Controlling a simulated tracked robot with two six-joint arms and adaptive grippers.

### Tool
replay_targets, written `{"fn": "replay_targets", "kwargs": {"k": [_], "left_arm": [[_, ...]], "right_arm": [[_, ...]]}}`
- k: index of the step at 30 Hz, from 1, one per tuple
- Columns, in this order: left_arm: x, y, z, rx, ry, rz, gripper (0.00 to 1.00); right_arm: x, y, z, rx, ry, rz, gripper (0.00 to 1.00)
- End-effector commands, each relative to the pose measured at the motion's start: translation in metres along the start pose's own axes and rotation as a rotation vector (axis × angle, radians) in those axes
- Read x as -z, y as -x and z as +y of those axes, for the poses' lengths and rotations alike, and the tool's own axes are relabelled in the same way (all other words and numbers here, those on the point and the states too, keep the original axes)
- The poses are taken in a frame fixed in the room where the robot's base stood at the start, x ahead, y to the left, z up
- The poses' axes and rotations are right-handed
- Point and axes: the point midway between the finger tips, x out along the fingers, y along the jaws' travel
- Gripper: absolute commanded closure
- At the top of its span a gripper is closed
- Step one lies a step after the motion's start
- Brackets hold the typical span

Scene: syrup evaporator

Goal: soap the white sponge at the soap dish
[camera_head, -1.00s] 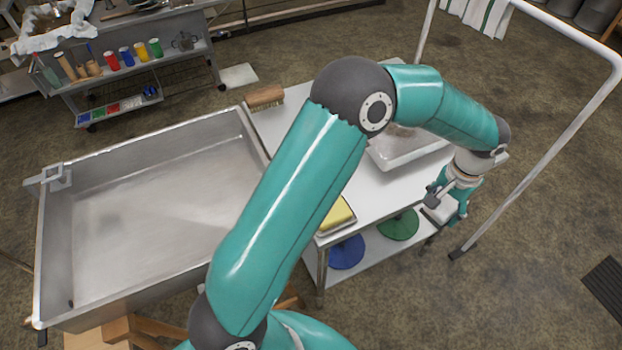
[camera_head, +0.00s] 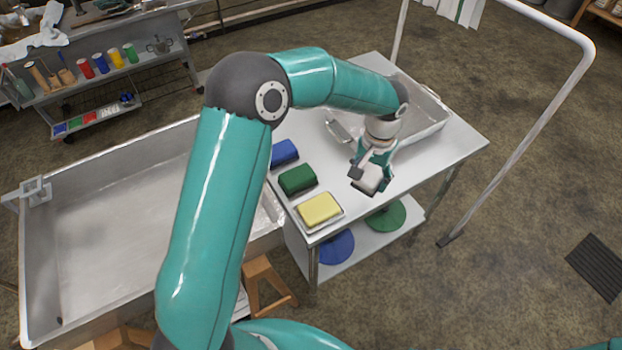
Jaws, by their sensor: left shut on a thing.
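My left gripper (camera_head: 370,184) is shut on a white block, the white sponge (camera_head: 369,176), and holds it over the right front part of the steel table. A yellow block (camera_head: 320,207) lies on a shallow dish at the table's front left corner, to the left of the gripper and apart from it. A green block (camera_head: 297,180) and a blue block (camera_head: 284,153) lie in a row behind it. I cannot tell for sure which of these is the soap. My right gripper is not in view.
A large steel basin (camera_head: 108,235) stands left of the table. A shallow metal tray (camera_head: 432,122) is at the table's back right. Blue (camera_head: 337,246) and green (camera_head: 386,216) discs lie on the lower shelf. A white tube frame (camera_head: 520,145) rises at the right.

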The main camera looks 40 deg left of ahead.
Motion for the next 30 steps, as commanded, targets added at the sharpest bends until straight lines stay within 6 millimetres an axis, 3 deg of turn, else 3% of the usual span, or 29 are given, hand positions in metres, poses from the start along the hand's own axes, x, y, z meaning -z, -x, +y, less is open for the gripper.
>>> {"fn": "replay_targets", "kwargs": {"k": [7, 15, 21, 30], "left_arm": [[-0.016, 0.005, -0.021, 0.003, -0.209, -0.001, 0.62], [-0.062, 0.010, -0.063, 0.003, -0.748, -0.005, 0.62], [-0.089, 0.011, -0.081, 0.000, -1.062, -0.003, 0.62], [-0.099, 0.001, -0.086, -0.001, -1.180, -0.001, 0.62]], "right_arm": [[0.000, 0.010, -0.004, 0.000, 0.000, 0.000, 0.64], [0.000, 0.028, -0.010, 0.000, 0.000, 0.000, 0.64], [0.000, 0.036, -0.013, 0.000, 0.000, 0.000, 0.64], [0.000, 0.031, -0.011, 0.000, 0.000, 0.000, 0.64]]}}
